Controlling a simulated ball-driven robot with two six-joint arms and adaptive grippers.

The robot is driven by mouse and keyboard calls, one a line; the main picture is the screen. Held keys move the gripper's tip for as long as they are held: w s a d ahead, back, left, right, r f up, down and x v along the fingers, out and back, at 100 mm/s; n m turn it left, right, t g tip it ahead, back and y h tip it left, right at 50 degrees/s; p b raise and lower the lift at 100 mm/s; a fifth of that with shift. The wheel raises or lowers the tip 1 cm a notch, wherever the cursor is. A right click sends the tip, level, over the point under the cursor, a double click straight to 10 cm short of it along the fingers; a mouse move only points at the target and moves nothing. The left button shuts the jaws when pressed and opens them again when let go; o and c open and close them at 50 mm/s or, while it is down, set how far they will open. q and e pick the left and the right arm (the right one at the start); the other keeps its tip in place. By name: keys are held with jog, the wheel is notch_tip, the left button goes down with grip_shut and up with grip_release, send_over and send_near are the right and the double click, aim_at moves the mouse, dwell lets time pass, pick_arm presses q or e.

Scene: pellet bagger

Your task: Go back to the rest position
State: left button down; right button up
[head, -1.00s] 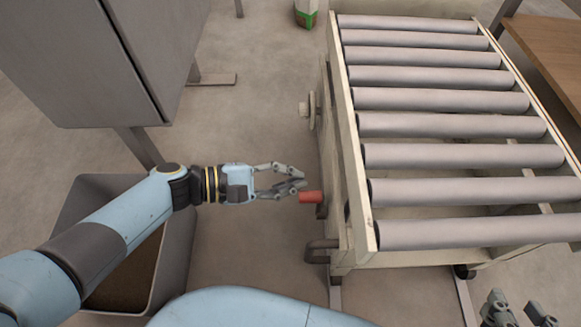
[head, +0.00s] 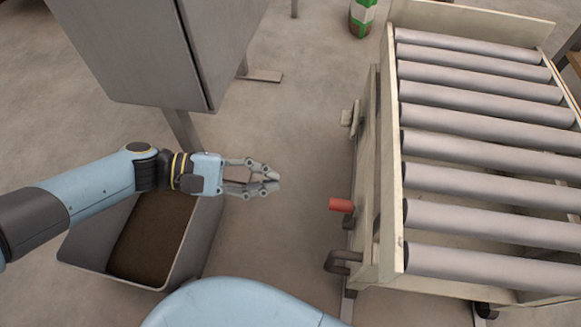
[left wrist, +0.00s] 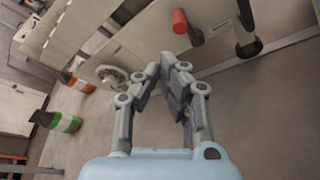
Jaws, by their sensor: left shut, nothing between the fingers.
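My left gripper (head: 272,181) is in the middle of the head view, fingertips together, with nothing between them. It also shows in the left wrist view (left wrist: 180,75). It is in free air, left of the roller conveyor's side and apart from it. A red cylindrical handle (head: 341,205) sticks out from the conveyor's side, right of and a little below the fingertips in the head view. The handle also shows at the top of the left wrist view (left wrist: 180,21). My right gripper is not in view.
The roller conveyor (head: 398,180) fills the right side. A grey bin (head: 190,255) with brown contents stands under my left forearm. A grey cabinet (head: 130,50) on legs stands at upper left. A green-and-white container (head: 362,18) is at the back. Floor between cabinet and conveyor is clear.

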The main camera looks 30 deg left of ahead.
pick_arm(q)
jog(key=shift+s+a+r, duration=0.1)
jog(key=shift+s+a, duration=0.1)
jog(key=shift+a, duration=0.15)
dwell(0.3)
